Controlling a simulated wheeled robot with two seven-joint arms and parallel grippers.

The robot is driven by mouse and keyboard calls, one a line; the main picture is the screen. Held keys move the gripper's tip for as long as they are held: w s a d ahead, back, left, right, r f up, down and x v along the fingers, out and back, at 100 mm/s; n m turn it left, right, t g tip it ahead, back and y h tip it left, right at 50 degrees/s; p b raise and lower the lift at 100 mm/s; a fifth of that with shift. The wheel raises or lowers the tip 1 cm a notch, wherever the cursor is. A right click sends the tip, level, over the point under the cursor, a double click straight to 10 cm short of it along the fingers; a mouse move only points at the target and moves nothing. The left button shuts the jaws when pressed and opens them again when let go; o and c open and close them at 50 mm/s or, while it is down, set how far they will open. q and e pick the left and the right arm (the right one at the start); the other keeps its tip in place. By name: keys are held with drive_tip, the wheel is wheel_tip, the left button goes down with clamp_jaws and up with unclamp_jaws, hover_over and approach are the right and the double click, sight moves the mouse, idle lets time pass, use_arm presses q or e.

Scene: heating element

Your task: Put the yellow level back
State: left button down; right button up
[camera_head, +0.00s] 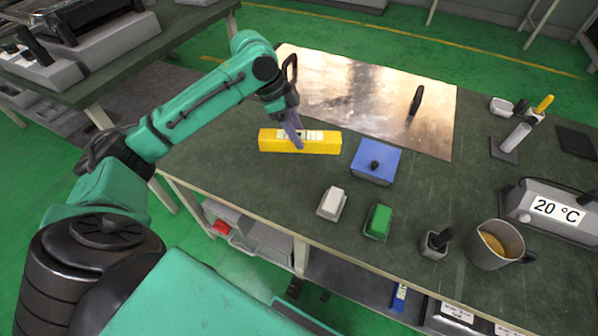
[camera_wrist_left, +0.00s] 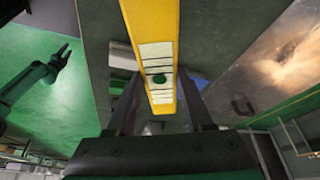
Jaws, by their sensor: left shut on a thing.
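The yellow level (camera_head: 325,143) is a long yellow bar with a white marked face, at the left side of the dark green worktable. My left gripper (camera_head: 294,130) is shut on it near its middle, one finger showing across its front. In the left wrist view the level (camera_wrist_left: 151,20) runs between the two fingers, with a small green vial on its pale scale. I cannot tell whether its underside touches the tabletop. My right gripper is outside the head view; a teal arm with a small dark gripper (camera_wrist_left: 62,55) shows at the left of the wrist view, its jaws too small to judge.
A shiny metal sheet (camera_head: 345,85) covers the back, with a black handle (camera_head: 415,101). A blue box (camera_head: 375,163) stands just right of the level. White (camera_head: 332,204) and green (camera_head: 378,222) blocks, a jug (camera_head: 495,245) and a 20 °C device (camera_head: 550,210) lie further right.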

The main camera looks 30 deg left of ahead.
sight(275, 134)
use_arm(q)
wheel_tip(275, 134, down, 14)
drive_tip(key=shift+r+b, duration=0.15)
drive_tip(key=shift+b, duration=0.7)
drive_tip(key=shift+c, duration=1.4)
unclamp_jaws()
drive_tip(key=p+v, duration=0.1)
drive_tip(key=v, duration=1.1)
drive_tip(key=shift+r+p, duration=0.1)
drive_tip(key=shift+p, duration=0.25)
